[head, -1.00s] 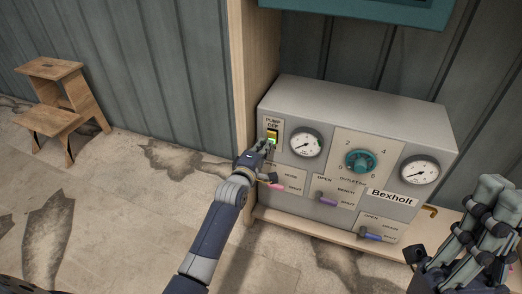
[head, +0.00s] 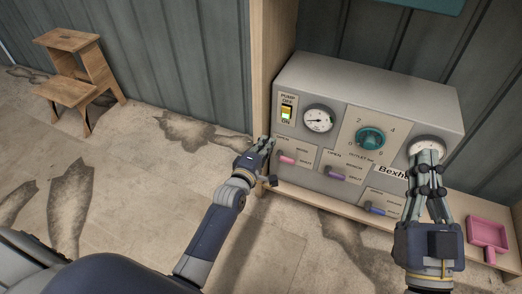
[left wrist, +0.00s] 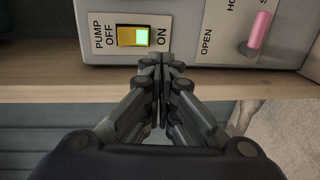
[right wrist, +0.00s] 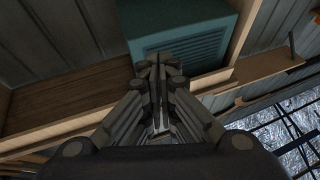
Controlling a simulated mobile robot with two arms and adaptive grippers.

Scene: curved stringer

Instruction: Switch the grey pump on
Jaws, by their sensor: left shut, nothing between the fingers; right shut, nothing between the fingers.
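The grey pump panel (head: 365,95) stands on a wooden shelf. Its pump switch (head: 286,112) is at the upper left, a yellow rocker between OFF and ON. The ON end glows green; the left wrist view shows the switch (left wrist: 133,37) close up. My left gripper (head: 269,143) is shut and empty, below and left of the switch, apart from it; its fingertips (left wrist: 162,62) also show in the left wrist view. My right gripper (head: 427,155) is shut and empty, overlapping the right gauge in the head view. Its fingers (right wrist: 157,62) also show in the right wrist view.
The panel has a left gauge (head: 318,119), a teal knob (head: 370,139), a pink lever (head: 287,160) and purple levers (head: 336,174). A pink scoop-like tray (head: 487,232) lies at the right. A wooden step stool (head: 78,70) stands far left, with open floor between.

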